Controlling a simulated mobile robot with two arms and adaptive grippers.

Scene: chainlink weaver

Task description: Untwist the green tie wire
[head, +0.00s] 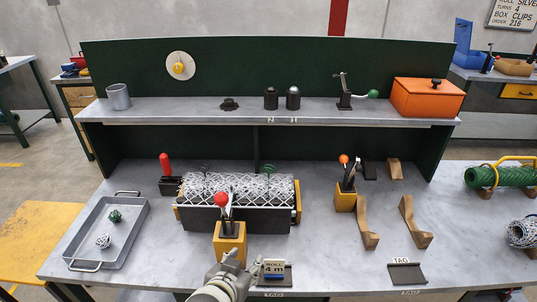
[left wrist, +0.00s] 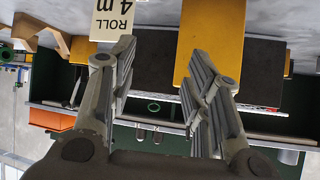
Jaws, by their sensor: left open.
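The green tie wire (head: 269,168) shows as a small green loop standing at the back right of a silver chainlink roll (head: 238,188). A green ring (left wrist: 153,106) in the left wrist view looks like the same loop. The roll lies in a dark cradle (head: 262,220) on the bench. My left gripper (head: 236,262) is in front of the cradle, low at the bench's front edge, well apart from the wire. Whether the wire's ends are twisted is too small to tell.
A yellow block with a red-knobbed lever (head: 229,245) stands between my left gripper and the roll. A grey tray (head: 105,235) lies left. An orange-knobbed clamp (head: 345,198) and wooden brackets (head: 415,222) stand right.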

